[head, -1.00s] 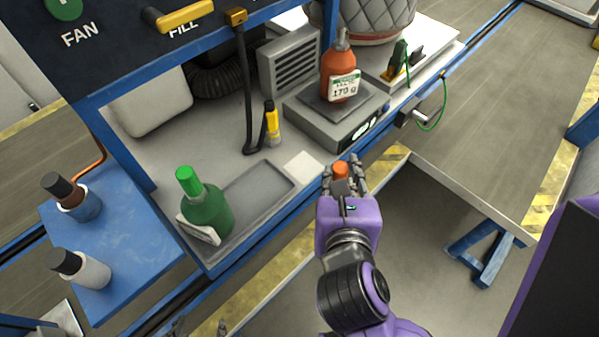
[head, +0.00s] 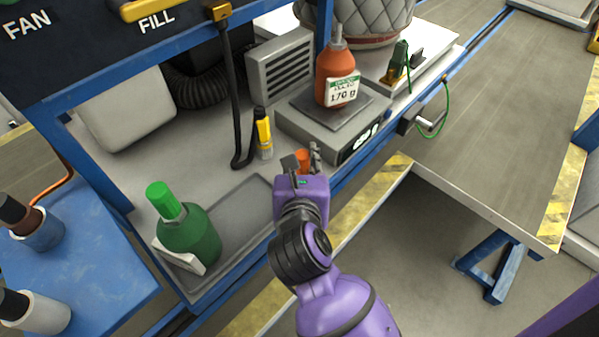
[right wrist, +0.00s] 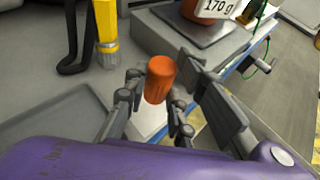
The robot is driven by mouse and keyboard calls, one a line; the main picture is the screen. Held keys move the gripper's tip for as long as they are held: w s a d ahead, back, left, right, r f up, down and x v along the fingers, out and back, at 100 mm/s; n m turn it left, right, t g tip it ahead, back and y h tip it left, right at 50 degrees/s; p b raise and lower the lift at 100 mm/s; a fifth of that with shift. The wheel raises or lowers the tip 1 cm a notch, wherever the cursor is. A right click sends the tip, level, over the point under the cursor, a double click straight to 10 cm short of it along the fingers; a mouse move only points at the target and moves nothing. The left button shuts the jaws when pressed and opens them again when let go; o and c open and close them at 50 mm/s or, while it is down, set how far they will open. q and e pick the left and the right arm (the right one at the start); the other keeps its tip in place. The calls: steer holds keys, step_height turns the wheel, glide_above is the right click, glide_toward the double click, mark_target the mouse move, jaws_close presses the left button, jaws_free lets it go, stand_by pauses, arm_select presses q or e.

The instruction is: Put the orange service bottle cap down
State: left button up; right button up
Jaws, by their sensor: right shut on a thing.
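My right gripper (head: 303,162) is shut on the orange cap (head: 302,155), over the front part of the bench. In the right wrist view the orange cap (right wrist: 160,80) sits upright between the fingers. A white square pad (right wrist: 150,118) shows beneath and behind the fingers there; whether the cap touches it I cannot tell. The orange bottle (head: 335,72), labelled 170 g, stands on the scale (head: 312,128), behind and to the right of the gripper. My left gripper is not in view.
A green-capped bottle (head: 187,238) stands at the left end of the grey tray (head: 240,208). A blue frame rail edges the bench front.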

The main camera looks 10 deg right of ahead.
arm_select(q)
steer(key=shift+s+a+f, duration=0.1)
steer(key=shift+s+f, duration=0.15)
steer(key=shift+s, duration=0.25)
arm_select(e)
steer(key=shift+w+a+f, duration=0.1)
steer(key=shift+w+f, duration=0.2)
steer(key=shift+f, duration=0.15)
step_height(320, 180, down, 3)
steer(key=shift+w+f, duration=0.1)
steer(key=shift+f, duration=0.05)
arm_select(q)
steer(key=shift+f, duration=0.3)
steer(key=shift+b, duration=0.3)
arm_select(e)
steer(key=shift+f, duration=0.1)
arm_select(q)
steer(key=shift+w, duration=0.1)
arm_select(e)
steer(key=o, duration=1)
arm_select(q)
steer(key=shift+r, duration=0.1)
